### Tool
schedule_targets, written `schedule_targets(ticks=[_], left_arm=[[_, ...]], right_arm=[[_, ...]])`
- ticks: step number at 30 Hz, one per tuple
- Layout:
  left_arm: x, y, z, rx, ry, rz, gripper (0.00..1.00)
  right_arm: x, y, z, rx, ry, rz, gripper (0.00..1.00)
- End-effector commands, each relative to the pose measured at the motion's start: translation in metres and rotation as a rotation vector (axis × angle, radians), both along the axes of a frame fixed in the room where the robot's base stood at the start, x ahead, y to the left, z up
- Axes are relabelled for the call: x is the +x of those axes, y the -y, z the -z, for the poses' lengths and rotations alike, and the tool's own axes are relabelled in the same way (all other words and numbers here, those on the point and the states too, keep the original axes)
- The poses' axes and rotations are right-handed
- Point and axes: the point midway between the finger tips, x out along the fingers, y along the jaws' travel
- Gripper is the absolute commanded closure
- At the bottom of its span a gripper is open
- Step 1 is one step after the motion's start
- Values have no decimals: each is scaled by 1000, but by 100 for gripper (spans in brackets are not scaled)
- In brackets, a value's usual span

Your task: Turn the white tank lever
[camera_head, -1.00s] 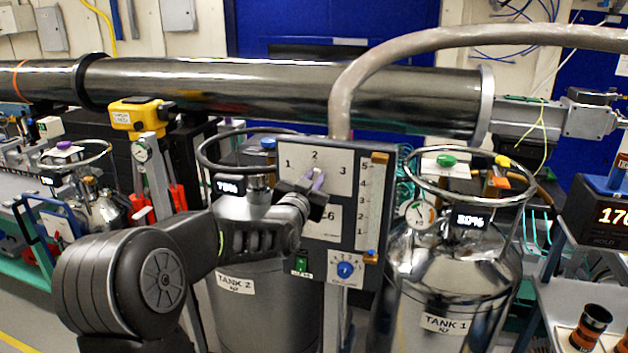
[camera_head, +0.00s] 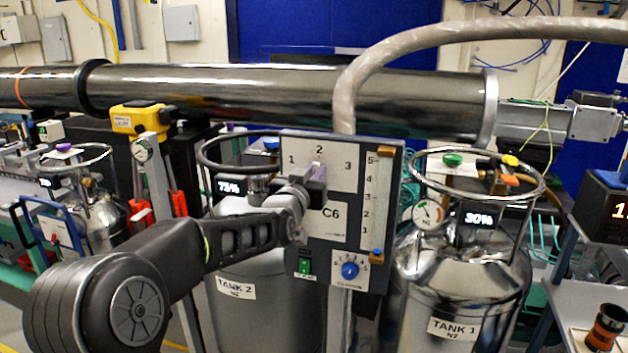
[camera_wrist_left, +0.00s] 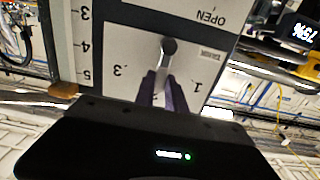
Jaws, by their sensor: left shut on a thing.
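The selector panel (camera_head: 340,168) stands upright between two tanks and carries the numbers 1, 2 and 3 around a lever. In the left wrist view, upside down, the lever's round grey hub (camera_wrist_left: 168,46) shows, with a pale lever arm (camera_wrist_left: 163,68) running from it between my fingers, roughly midway between the 3 and the 1. My left gripper (camera_head: 316,178) is at the lever, below the 2; its purple fingers show in the left wrist view (camera_wrist_left: 163,88), shut on the lever. My right gripper is not in view.
Tank 1 (camera_head: 455,285), with a ring rail and gauge, stands close to the panel's right. A thick hose (camera_head: 440,38) arches above the panel. A blue knob (camera_head: 349,270) and green switch (camera_head: 304,265) sit low on it.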

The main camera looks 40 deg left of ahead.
Motion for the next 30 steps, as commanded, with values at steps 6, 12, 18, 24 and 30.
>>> schedule_targets(ticks=[6, 12, 18, 24, 30], left_arm=[[0, 0, 0, 0, -2, 1, 76], [0, 0, 0, 1, -3, 1, 63], [0, 0, 0, 2, -2, 0, 63], [-11, 3, 1, 0, 1, -1, 63], [-40, 13, 1, 0, 2, 0, 63]], right_arm=[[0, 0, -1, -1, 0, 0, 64], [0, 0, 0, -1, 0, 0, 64], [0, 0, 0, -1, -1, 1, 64], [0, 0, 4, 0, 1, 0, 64], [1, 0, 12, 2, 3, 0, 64]])
